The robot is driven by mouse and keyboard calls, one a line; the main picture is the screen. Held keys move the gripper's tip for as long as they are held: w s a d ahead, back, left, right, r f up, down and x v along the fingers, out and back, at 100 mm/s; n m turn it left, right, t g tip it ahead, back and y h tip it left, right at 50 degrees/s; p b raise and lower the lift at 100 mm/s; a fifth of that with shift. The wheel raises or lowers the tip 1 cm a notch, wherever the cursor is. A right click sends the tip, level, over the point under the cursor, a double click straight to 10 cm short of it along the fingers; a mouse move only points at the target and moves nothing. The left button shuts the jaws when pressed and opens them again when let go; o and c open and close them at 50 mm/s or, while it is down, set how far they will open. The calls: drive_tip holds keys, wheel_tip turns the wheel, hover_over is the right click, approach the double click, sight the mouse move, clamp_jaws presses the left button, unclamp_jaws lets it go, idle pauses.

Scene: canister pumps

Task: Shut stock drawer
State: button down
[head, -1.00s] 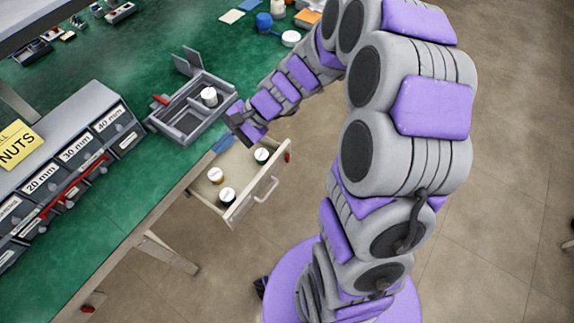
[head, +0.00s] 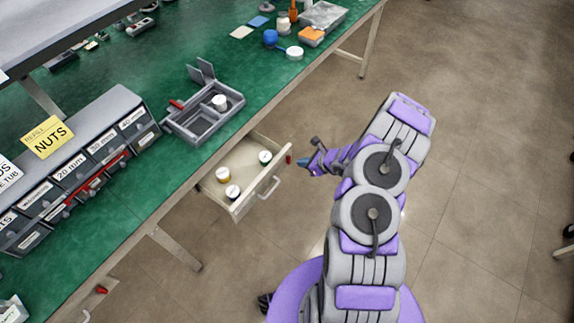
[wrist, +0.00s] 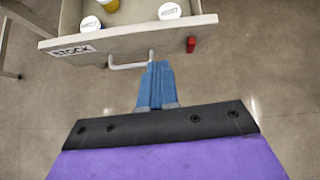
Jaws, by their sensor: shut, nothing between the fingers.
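The stock drawer (head: 241,207) hangs open under the front edge of the green bench, with several small lidded jars inside. In the wrist view its front panel (wrist: 120,41) shows a STOCK label (wrist: 73,51), a pale bar handle (wrist: 128,66) and a red tab (wrist: 191,44). My gripper (head: 302,162) is out in front of the drawer, to the right of the handle (head: 269,187) in the head view. In the wrist view my blue fingers (wrist: 156,66) are closed together, empty, and point at the drawer front near the handle's right end. I cannot tell whether they touch it.
A grey tray (head: 201,122) with a white-lidded jar stands on the bench above the drawer. A grey cabinet of labelled small drawers (head: 85,160) is at left. Bench legs (head: 175,248) stand below. The floor in front of the drawer is clear.

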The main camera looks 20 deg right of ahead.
drive_tip(key=s+d+f, duration=0.1)
drive_tip(key=f, duration=0.1)
drive_tip(key=b, duration=0.2)
approach(278, 162)
drive_tip(key=shift+m, duration=0.4)
drive_tip(key=shift+x, duration=3.05)
drive_tip(key=shift+w, duration=0.1)
